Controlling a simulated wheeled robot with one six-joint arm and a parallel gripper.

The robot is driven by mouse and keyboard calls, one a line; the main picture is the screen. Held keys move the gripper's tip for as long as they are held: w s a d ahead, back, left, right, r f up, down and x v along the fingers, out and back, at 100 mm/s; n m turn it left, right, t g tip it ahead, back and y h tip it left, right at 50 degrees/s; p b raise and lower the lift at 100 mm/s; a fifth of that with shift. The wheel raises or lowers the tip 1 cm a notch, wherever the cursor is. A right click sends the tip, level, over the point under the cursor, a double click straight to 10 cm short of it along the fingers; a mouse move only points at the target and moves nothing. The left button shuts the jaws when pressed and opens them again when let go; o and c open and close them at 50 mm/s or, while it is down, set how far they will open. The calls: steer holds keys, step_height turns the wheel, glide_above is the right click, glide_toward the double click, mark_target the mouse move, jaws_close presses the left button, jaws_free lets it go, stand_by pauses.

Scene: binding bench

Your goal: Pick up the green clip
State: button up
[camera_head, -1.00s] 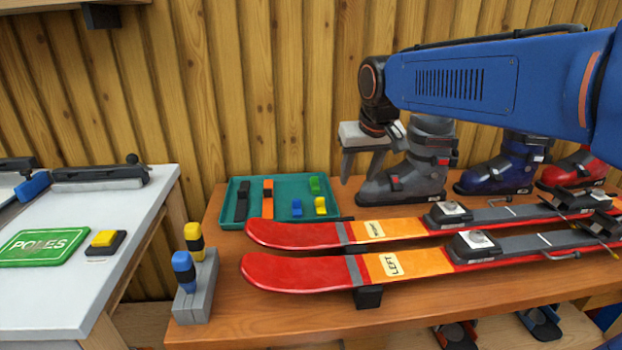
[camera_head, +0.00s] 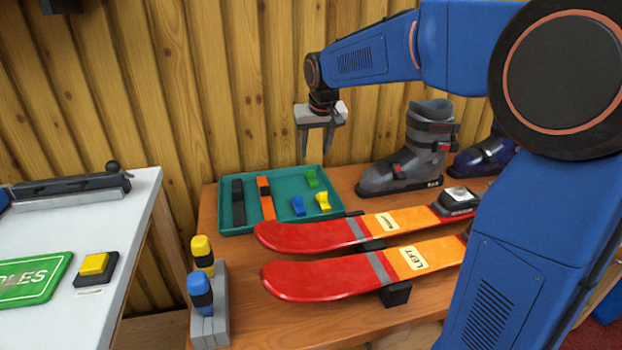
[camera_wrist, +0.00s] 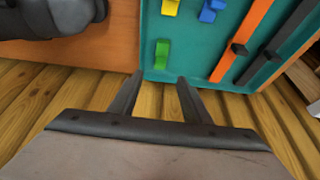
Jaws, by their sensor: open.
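The green clip (camera_head: 311,178) lies in the teal tray (camera_head: 240,228), near its back right corner. In the wrist view the green clip (camera_wrist: 161,54) lies just inside the tray edge, ahead of my fingertips and apart from them. My gripper (camera_head: 317,158) is open and empty. It hangs above the back right part of the tray, fingers pointing down. In the wrist view my gripper (camera_wrist: 159,80) shows both fingers spread, with the wood wall between them.
The tray also holds a blue clip (camera_head: 298,205), a yellow clip (camera_head: 322,201), an orange strap (camera_head: 265,198) and a black strap (camera_head: 238,203). A grey boot (camera_head: 405,165) stands to the right. Red skis (camera_head: 310,237) lie in front. The wood wall is close behind.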

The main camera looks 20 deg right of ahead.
mark_target(311, 170)
steer(key=x, duration=1.1)
steer(key=shift+s, duration=0.15)
jaws_close()
